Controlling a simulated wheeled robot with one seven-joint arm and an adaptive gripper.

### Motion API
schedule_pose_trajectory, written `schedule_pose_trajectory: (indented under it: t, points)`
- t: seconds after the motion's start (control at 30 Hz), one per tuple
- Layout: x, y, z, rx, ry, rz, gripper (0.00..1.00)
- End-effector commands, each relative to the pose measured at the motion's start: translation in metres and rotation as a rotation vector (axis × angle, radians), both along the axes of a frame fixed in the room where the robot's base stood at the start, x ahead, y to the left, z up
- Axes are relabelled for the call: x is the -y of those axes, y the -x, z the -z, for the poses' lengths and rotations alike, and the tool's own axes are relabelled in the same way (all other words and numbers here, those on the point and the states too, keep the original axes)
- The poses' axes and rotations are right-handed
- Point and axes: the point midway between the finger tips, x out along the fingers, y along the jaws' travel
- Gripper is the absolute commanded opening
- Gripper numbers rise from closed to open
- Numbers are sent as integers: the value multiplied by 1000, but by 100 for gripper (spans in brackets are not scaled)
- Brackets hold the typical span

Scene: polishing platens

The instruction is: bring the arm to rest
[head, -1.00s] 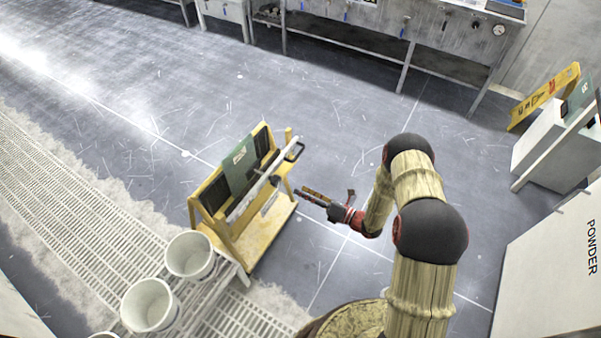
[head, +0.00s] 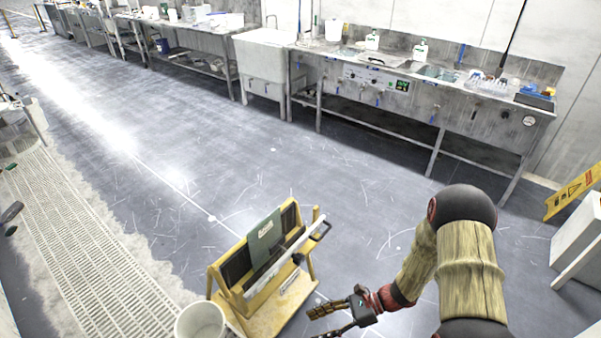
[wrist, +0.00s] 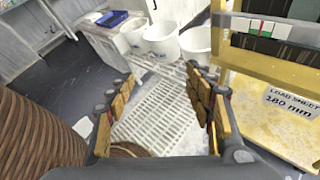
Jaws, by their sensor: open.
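My gripper (head: 322,322) is at the lower middle of the head view, at the end of my bent arm, just right of the yellow cart. In the wrist view my gripper (wrist: 160,105) shows its two fingers wide apart with nothing between them. The floor grating and white buckets show beyond the gap. The fingers look apart from the cart.
A yellow cart (head: 272,322) holds a green folder (head: 264,240) and dark plates. A white bucket (head: 200,322) stands left of it. A steel sink bench (head: 400,95) runs along the back. A yellow sign (head: 572,192) stands at right. The mid-floor is clear.

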Motion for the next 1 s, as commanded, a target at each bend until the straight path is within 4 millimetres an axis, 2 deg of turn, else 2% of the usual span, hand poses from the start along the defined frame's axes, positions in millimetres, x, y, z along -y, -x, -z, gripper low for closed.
schedule_pose_trajectory:
  t: [0.03, 0.1, 0.4, 0.7, 1.0]
  points:
    - [6, 7, -19, 77, 37, -88, 53]
    - [16, 20, -38, 175, 85, -210, 53]
    - [69, 57, -116, 562, 295, -671, 53]
    - [117, 75, -192, 885, 529, -1038, 53]
    - [148, 90, -272, 1139, 796, -1270, 53]
